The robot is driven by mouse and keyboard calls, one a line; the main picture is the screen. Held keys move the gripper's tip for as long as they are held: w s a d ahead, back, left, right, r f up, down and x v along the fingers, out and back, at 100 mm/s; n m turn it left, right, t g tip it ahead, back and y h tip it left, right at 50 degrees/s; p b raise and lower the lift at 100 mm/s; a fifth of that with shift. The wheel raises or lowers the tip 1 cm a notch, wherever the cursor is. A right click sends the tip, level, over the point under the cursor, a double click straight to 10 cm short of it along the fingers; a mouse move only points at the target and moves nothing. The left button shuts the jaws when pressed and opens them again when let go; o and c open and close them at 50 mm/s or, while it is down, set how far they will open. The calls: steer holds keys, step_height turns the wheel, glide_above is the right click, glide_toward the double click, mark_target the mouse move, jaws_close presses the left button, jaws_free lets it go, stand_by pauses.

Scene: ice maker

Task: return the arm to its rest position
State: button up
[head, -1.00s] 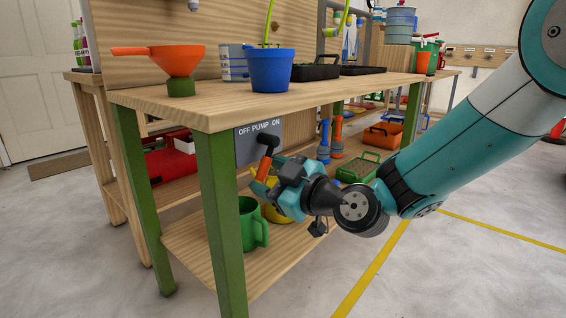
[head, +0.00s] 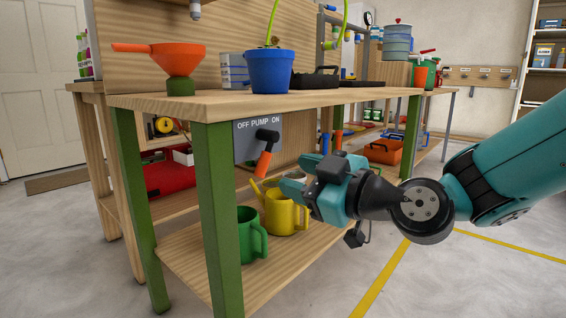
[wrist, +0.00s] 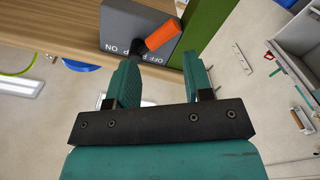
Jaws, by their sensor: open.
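My gripper (head: 288,187) is in front of the bench at the height of the pump switch, with its jaws apart and nothing between them. In the wrist view its two fingers (wrist: 160,72) show clearly separated. The pump switch is a grey panel (head: 243,150) marked OFF PUMP ON under the bench top. Its lever has a black end and an orange handle (head: 263,165). The panel (wrist: 122,22) and orange handle (wrist: 162,36) also show ahead of the fingertips in the wrist view. The handle appears clear of the fingers.
The wooden bench (head: 150,102) has green legs (head: 216,200). A blue pot (head: 270,72) and orange funnel (head: 165,58) stand on it. Green (head: 250,235) and yellow (head: 283,215) watering cans stand on the lower shelf. Open floor (head: 480,285) lies to the right.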

steer(key=s+d+r+m+g+h+p, duration=0.2)
steer(key=s+d+m+g+h+p, duration=0.15)
steer(key=s+d+p, duration=0.35)
steer(key=s+d+r+m+g+h+p, duration=0.3)
steer(key=s+g+p, duration=0.15)
steer(key=s, duration=0.35)
steer(key=s+d+r+m+g+h+p, duration=0.2)
steer(key=s+d+m+g+h+p, duration=0.15)
steer(key=s+d+p, duration=0.35)
step_height(320, 180, up, 36)
steer(key=a+p, duration=0.2)
steer(key=p, duration=3.3)
steer(key=shift+s+a+r+n, duration=0.15)
steer(key=shift+s+a+n, duration=0.05)
steer(key=shift+a+n, duration=0.1)
steer(key=shift+t, duration=0.25)
